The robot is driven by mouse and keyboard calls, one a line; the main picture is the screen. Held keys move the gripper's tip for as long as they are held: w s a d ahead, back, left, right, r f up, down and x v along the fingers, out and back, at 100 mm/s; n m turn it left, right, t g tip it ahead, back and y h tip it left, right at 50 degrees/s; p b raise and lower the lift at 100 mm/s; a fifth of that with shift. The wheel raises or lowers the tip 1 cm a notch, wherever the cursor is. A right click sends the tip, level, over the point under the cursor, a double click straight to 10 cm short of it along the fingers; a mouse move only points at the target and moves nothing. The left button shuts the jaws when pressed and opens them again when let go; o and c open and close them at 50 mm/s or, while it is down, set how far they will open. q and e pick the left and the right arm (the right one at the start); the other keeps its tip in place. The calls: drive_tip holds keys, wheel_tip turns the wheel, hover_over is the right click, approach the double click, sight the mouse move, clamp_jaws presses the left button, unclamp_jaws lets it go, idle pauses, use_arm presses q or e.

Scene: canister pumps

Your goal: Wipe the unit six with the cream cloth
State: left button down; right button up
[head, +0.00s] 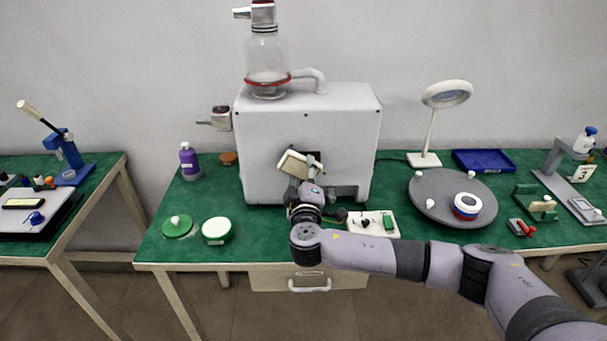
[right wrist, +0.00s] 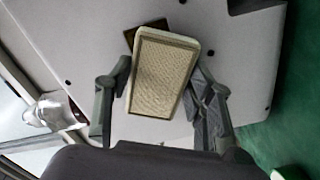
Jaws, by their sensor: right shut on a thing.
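A large white machine (head: 340,130) stands on the green bench with a glass jar (head: 268,60) on top. I see no readable number six on it. My right gripper (head: 305,172) is in front of the machine's front face, shut on a cream rectangular thing, which I take for the cream cloth (head: 292,164). In the right wrist view the cloth (right wrist: 162,75) looks like a flat pad with a woven face and pale rim, between the two fingers (right wrist: 160,92). It partly covers a dark patch (right wrist: 150,28) on the machine. Whether it touches the machine I cannot tell. My left gripper is not in view.
A white block with small parts (head: 373,223) lies just right of my gripper. A grey turntable (head: 430,190), a lamp (head: 425,158) and a blue tray (head: 484,160) are further right.

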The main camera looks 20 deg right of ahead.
sight(325, 161)
drive_tip(key=shift+b+x, duration=0.6)
drive_tip(key=shift+x, duration=0.35)
idle(0.3)
drive_tip(key=shift+s+d, duration=0.3)
drive_tip(key=shift+d, duration=0.4)
drive_tip(key=shift+s+d, duration=0.25)
drive_tip(key=shift+d, duration=0.45)
drive_tip(key=shift+s+d, duration=0.15)
drive_tip(key=shift+d, duration=0.55)
drive_tip(key=shift+s+d, duration=0.1)
drive_tip(key=shift+d, duration=0.65)
drive_tip(key=shift+r, duration=0.1)
drive_tip(key=shift+w+a+b, duration=0.2)
drive_tip(key=shift+a+b, duration=0.05)
drive_tip(key=shift+a, duration=0.5)
drive_tip(key=shift+w+a+b, duration=0.2)
drive_tip(key=shift+a, duration=0.5)
drive_tip(key=shift+w+a+b, duration=0.2)
drive_tip(key=shift+a, duration=0.5)
drive_tip(key=shift+w+a+b, duration=0.2)
drive_tip(key=shift+w+a, duration=0.05)
drive_tip(key=shift+a, duration=0.45)
